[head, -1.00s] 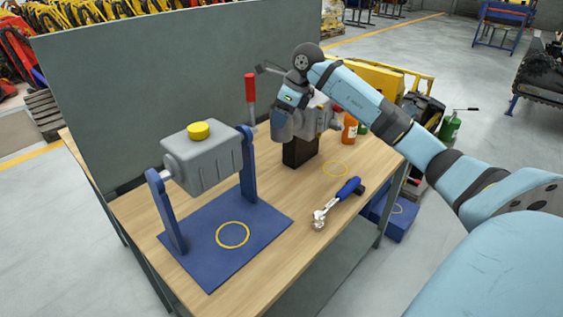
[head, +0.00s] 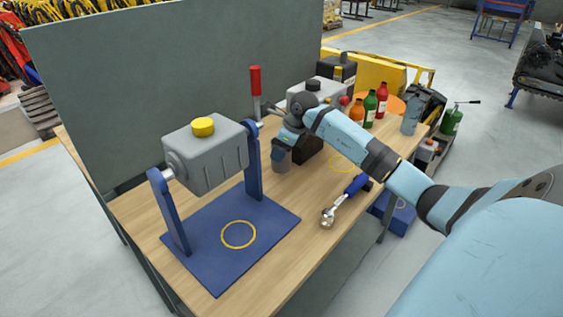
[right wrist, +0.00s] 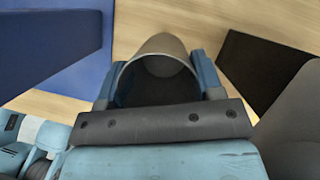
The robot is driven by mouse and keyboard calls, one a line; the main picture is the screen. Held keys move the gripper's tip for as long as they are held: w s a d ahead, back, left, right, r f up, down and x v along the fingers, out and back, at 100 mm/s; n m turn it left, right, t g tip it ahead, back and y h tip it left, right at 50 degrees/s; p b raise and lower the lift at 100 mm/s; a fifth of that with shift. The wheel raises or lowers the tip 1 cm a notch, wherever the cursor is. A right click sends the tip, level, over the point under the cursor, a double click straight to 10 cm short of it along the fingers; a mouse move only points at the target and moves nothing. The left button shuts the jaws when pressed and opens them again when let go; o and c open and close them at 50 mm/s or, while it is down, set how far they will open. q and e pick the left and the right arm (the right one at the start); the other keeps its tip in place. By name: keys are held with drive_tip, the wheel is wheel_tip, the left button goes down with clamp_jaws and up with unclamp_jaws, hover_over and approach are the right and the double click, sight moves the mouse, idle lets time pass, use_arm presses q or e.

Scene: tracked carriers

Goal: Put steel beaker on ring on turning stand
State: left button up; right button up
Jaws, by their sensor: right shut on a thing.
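The steel beaker (head: 281,162) is a grey cylinder beside the stand's right upright. My right gripper (head: 285,148) is shut on it; in the right wrist view the beaker (right wrist: 160,52) sits between the two blue fingers. Whether its bottom touches the table is hard to tell. The turning stand (head: 205,270) has a blue base plate, two blue uprights and a grey block (head: 207,158) with a yellow cap between them. The yellow ring (head: 238,235) lies on the base plate, bare, to the lower left of the beaker. My left gripper is not in view.
A red-handled lever (head: 255,82) rises behind the stand. A dark block (head: 308,150) stands close to my gripper. Bottles (head: 370,108) stand at the back right.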

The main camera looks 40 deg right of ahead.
drive_tip(key=shift+f, duration=2.35)
drive_tip(key=shift+f, duration=0.1)
drive_tip(key=o, duration=1)
drive_tip(key=shift+c, duration=0.2)
